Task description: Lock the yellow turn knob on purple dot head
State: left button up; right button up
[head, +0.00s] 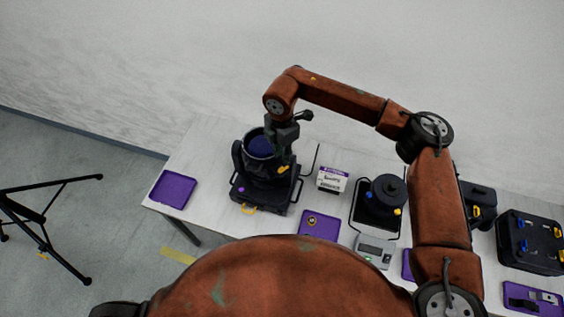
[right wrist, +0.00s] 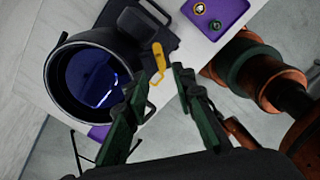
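The purple dot head is a black par can (head: 259,146) standing on a black base, with a purple dot (head: 241,189) on the base's front left. Its open face shows a blue lens in the right wrist view (right wrist: 92,78). A yellow turn knob (head: 283,169) is on its right side; in the right wrist view the knob (right wrist: 157,58) is elongated and lies just beyond my fingertips. My right gripper (right wrist: 160,75) is open, its two fingers apart with nothing between them. In the head view my right gripper (head: 281,145) hangs over the can's right side. My left gripper is out of view.
Purple trays (head: 174,190) (head: 318,226) and a grey scale (head: 374,250) lie on the white table. Black cases (head: 530,242) are at the right. A black tripod (head: 45,220) stands left, off the table.

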aim_at(282, 168)
notch_tip(282, 168, down, 6)
jog(key=shift+s+p, duration=0.1)
jog(key=shift+p, duration=0.7)
grip_shut()
